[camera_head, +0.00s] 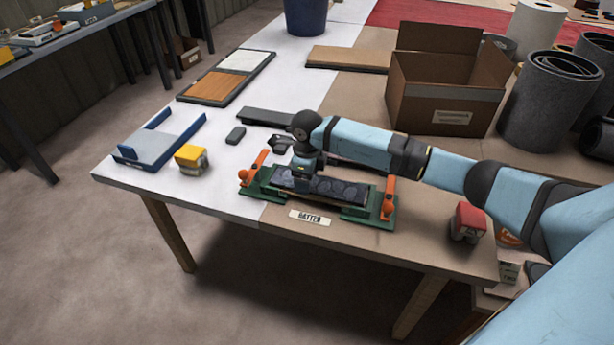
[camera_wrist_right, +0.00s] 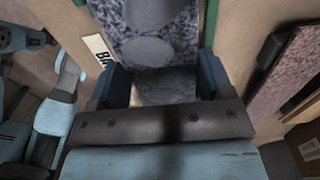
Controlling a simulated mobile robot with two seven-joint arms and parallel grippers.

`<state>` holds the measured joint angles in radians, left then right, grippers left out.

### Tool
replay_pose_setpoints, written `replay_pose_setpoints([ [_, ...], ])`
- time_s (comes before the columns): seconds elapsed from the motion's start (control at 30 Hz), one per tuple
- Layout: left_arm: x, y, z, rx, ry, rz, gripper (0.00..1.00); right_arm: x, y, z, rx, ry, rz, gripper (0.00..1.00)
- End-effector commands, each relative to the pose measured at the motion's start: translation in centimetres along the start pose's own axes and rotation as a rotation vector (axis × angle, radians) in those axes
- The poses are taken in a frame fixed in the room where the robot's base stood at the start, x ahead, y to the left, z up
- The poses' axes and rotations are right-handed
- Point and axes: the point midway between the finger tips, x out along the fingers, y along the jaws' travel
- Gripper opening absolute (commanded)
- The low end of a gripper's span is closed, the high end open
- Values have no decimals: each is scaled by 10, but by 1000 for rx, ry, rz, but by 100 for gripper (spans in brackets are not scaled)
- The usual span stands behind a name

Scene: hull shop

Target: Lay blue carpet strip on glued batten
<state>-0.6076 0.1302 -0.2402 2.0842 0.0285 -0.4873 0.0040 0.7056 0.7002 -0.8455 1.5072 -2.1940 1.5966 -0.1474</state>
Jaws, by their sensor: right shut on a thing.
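The blue carpet strip (camera_head: 338,188), dark blue-grey and speckled with paler oval patches, lies along the pale wooden batten (camera_head: 325,200) in a green jig (camera_head: 358,214) with orange clamps at both ends. My right gripper (camera_head: 303,170) is over the strip's left part, pointing down. In the right wrist view its two dark fingers (camera_wrist_right: 160,82) straddle the strip (camera_wrist_right: 155,30), shut on it. The strip looks flat, but I cannot tell whether it touches the batten all along. The batten's top is mostly hidden.
A yellow tool (camera_head: 191,159), a blue-sided tray (camera_head: 160,140) and a dark block (camera_head: 235,135) stand left of the jig. A red tool (camera_head: 467,221) is at the right front edge. A cardboard box (camera_head: 445,85) and grey rolls (camera_head: 545,105) stand behind.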

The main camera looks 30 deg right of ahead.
Motion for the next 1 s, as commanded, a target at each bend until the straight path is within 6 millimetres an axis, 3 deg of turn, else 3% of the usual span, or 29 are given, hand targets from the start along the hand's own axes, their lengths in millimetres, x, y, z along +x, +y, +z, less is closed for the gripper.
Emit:
replay_pose_setpoints([
  [0.27, 1, 2, 0, -7, 1, 0, 43, 0, 0, 0, 0, 0, 0, 50],
  [0.3, 1, 2, 0, -8, 2, 0, 43, 0, 0, 0, 0, 0, 0, 76],
  [0.4, 1, 2, -1, -10, 2, 0, 43, 0, 0, 0, 0, 0, 0, 99],
  [0.73, 0, 3, -3, -11, 2, 0, 43, -3, 0, 0, 0, 0, 0, 100],
  [1.0, -8, 2, -12, -4, 0, 0, 43, -21, 0, 0, 0, 0, -1, 100],
])
